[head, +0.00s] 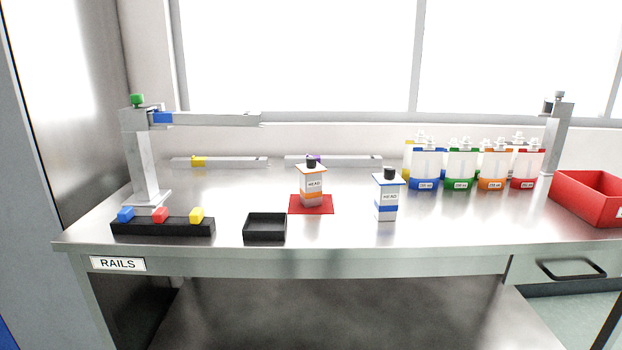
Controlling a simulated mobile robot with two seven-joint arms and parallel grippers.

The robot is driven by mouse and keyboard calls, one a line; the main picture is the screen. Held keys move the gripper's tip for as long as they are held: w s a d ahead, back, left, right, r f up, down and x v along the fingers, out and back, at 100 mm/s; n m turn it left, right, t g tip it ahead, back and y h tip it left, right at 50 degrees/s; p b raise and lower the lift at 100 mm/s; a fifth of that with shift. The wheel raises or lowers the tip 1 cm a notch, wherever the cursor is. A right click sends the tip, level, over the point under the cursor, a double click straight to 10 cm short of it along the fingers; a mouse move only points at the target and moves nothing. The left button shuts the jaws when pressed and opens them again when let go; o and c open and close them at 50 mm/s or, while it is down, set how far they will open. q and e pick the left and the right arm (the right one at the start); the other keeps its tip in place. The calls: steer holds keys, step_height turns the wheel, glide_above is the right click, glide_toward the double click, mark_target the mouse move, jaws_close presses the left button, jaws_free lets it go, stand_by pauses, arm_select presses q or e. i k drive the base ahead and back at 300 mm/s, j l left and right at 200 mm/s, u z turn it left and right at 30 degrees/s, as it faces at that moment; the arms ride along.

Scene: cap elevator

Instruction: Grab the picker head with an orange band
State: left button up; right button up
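The picker head with an orange band (312,187) is a white upright box with a black knob on top and a "HEAD" label. It stands on a red square mat (296,208) near the middle of the steel table. A similar white head with a blue band (386,199) stands to its right, nearer the front edge. Neither of my grippers shows in the head view.
A black tray (265,238) and a black rack (162,228) with coloured blocks lie front left. A metal post (146,165) carries a horizontal rail (215,119). Several colour-banded bottles (460,170) stand back right, near a red bin (590,203). The front right tabletop is clear.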

mark_target(310, 180)
steer(key=i+l, duration=0.25)
steer(key=l, duration=0.15)
steer(key=i+l+z, duration=0.1)
steer(key=l, duration=0.25)
steer(key=i+l, duration=0.35)
